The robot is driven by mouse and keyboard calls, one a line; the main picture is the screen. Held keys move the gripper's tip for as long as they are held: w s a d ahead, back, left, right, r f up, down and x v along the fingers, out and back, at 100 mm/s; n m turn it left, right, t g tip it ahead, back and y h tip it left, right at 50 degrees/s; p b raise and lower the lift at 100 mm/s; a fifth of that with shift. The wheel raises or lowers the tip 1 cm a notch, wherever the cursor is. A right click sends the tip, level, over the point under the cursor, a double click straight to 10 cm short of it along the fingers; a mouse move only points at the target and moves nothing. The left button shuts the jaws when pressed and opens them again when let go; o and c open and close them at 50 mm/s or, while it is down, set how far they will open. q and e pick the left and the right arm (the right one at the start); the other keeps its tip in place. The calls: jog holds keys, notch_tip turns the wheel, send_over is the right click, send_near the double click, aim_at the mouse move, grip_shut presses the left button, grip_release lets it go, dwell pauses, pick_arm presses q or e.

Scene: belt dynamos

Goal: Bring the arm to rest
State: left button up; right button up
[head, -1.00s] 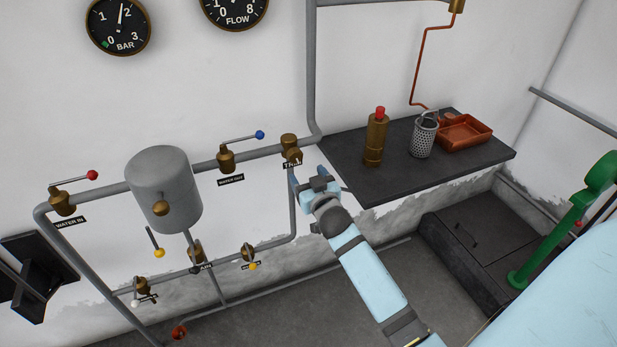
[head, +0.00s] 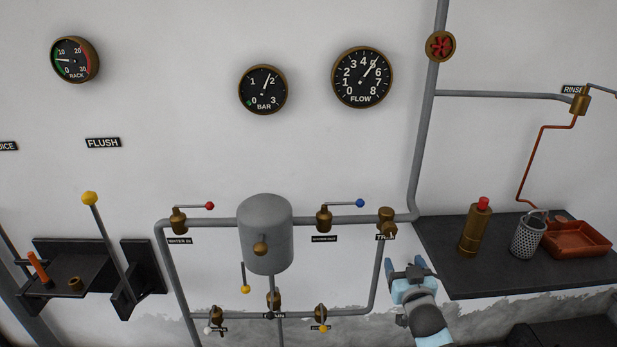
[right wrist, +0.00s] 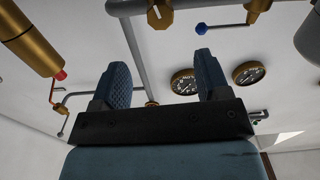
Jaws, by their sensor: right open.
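My right gripper (head: 406,268) is in the lower right of the head view, in front of the wall just below the brass trim valve (head: 387,222) and left of the dark shelf (head: 480,262). In the right wrist view its two blue fingers (right wrist: 158,85) stand wide apart with nothing between them. It appears clear of the pipes and shelf. My left gripper is not in view.
The grey tank (head: 265,225) and its valve pipes lie left of my right gripper. A brass cylinder with a red cap (head: 475,228), a perforated metal cup (head: 528,237) and a copper-coloured tray (head: 578,242) stand on the shelf. Levers (head: 108,245) stand far left.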

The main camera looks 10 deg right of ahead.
jog(key=s+a+f+n+g+y+p, duration=0.2)
jog(key=s+a+p, duration=0.4)
jog(key=s, duration=0.8)
jog(key=s+a+f+n+g+y+p, duration=0.2)
jog(key=s+a+f+g+y+p, duration=0.2)
jog(key=s+a, duration=0.7)
jog(key=s+y+p, duration=0.1)
jog(key=s, duration=0.2)
jog(key=shift+a+f+n+g+p, duration=0.25)
jog(key=shift+a+n+g+p, duration=0.05)
jog(key=shift+a+p, duration=0.05)
